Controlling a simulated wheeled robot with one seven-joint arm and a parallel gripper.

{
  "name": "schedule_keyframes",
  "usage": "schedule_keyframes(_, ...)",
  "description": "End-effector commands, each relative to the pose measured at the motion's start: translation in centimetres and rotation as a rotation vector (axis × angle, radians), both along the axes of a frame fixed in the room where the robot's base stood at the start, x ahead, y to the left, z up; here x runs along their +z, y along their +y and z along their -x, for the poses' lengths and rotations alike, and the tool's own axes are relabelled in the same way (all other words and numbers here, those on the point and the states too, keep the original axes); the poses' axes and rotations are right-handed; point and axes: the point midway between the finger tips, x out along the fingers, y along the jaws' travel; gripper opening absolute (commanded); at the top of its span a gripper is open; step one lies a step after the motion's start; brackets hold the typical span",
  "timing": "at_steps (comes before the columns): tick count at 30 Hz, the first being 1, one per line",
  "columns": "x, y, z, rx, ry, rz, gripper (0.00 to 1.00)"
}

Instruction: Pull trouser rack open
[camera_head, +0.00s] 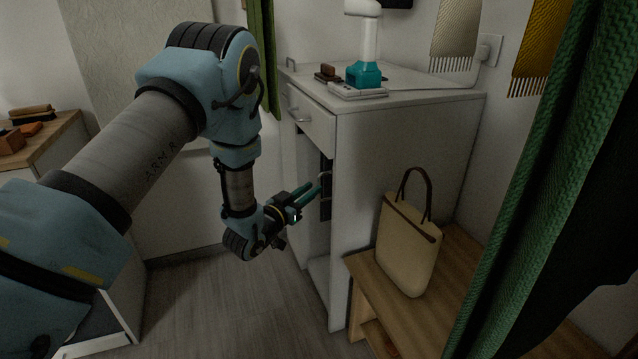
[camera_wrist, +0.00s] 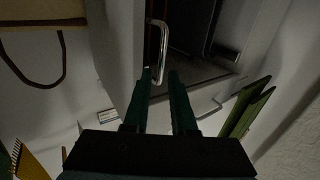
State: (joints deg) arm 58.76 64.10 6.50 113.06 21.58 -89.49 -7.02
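The trouser rack seems to be the dark unit inside the open white cabinet; a narrow dark strip of it (camera_head: 326,207) shows in the head view, and a dark part (camera_wrist: 190,25) shows in the wrist view. A curved metal pull handle (camera_wrist: 163,42) stands at the opening's edge. My gripper (camera_head: 317,188) reaches into the cabinet front. In the wrist view its two dark green fingers (camera_wrist: 160,74) are apart, with the handle's near end between or just beyond the tips. Contact cannot be told. Most of the rack is hidden by the cabinet side.
A drawer with a metal handle (camera_head: 302,119) is above the opening. A beige bag (camera_head: 408,245) stands on a wooden bench (camera_head: 364,278) at the right. A green curtain (camera_head: 530,190) hangs at the near right. The floor (camera_head: 220,300) before the cabinet is clear.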

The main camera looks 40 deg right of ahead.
Motion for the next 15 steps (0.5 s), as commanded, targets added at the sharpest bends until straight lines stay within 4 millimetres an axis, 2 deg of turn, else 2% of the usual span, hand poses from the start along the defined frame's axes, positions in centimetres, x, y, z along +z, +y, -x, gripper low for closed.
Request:
schedule_keyframes(3, 0.1, -2.0, -0.4, -0.002, 0.0, 0.0, 0.25)
schedule_keyframes(6, 0.0, -3.2, -0.7, 0.0, -0.001, -0.001, 0.25)
schedule_keyframes(15, -0.1, -4.4, -1.0, 0.001, 0.001, -0.002, 0.25)
